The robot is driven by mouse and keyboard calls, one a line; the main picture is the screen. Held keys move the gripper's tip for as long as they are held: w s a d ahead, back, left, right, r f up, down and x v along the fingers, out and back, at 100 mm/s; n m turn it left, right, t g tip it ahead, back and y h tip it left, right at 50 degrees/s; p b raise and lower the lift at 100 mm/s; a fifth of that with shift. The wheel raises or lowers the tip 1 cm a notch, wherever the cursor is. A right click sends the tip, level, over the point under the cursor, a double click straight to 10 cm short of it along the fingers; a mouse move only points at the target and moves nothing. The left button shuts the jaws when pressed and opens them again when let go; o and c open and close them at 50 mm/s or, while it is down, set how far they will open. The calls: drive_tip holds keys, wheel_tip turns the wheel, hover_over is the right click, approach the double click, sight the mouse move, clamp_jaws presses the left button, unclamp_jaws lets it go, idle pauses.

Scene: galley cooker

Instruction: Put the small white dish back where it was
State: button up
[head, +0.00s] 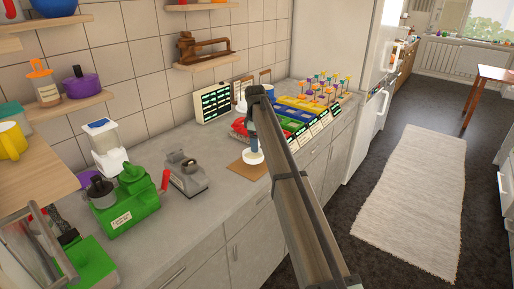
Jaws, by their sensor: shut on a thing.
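The small white dish (253,157) is at the end of my arm, over the right part of a flat brown mat (240,166) on the grey counter. My gripper (252,149) points down and is shut on the dish. The fingertips are too small to make out clearly. I cannot tell whether the dish touches the mat or hangs just above it.
Red, blue and yellow trays (294,115) with labels stand just behind and right of the dish. A grey device (185,174) and a green machine (130,210) stand to the left. My arm hides some counter. Bare counter (205,215) lies front left.

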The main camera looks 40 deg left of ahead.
drive_tip(key=shift+f, duration=1.5)
drive_tip(key=o, duration=1.1)
drive_tip(key=shift+f, duration=0.1)
wheel_tip(320, 180, up, 12)
drive_tip(key=s, duration=0.1)
drive_tip(key=shift+s+d, duration=0.15)
drive_tip(key=shift+d, duration=0.15)
